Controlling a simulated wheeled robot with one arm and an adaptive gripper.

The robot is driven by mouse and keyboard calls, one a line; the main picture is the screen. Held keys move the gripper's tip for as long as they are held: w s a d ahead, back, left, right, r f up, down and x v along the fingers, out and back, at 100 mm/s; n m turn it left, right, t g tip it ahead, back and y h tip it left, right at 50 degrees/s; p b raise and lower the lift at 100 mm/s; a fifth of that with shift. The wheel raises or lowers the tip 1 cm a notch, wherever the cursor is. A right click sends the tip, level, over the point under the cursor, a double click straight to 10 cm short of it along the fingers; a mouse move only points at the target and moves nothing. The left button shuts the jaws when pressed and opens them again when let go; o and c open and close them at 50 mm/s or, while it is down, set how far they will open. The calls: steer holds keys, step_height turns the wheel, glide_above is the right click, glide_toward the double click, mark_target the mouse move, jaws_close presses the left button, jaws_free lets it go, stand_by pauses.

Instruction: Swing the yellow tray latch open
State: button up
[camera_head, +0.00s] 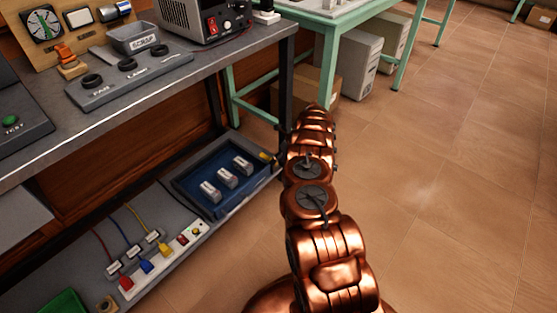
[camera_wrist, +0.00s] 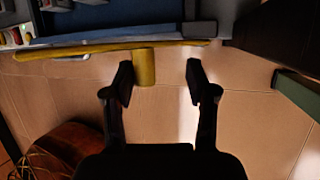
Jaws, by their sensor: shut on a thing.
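The blue tray (camera_head: 187,185) sits on the low grey shelf, with several small labelled blocks in it. A small bit of the yellow tray latch (camera_head: 266,156) shows at the tray's right end, beside my copper arm. In the wrist view the latch is a long yellow bar (camera_wrist: 180,44) running along the tray's edge, with a stubby yellow handle (camera_wrist: 144,68) sticking out from it. My gripper (camera_wrist: 160,80) has this handle between its fingers, close against the left one. In the head view my gripper is hidden behind my arm.
A workbench (camera_head: 150,98) with a scrap bin and a knob panel stands above the shelf. A power strip (camera_head: 160,262) with coloured plugs lies left of the tray. A green-legged table (camera_head: 327,75) with boxes beneath is behind. The tiled floor at right is clear.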

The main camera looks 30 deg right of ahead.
step_height(320, 180, up, 10)
stand_by(0.7)
steer(key=shift+s, duration=0.1)
stand_by(0.4)
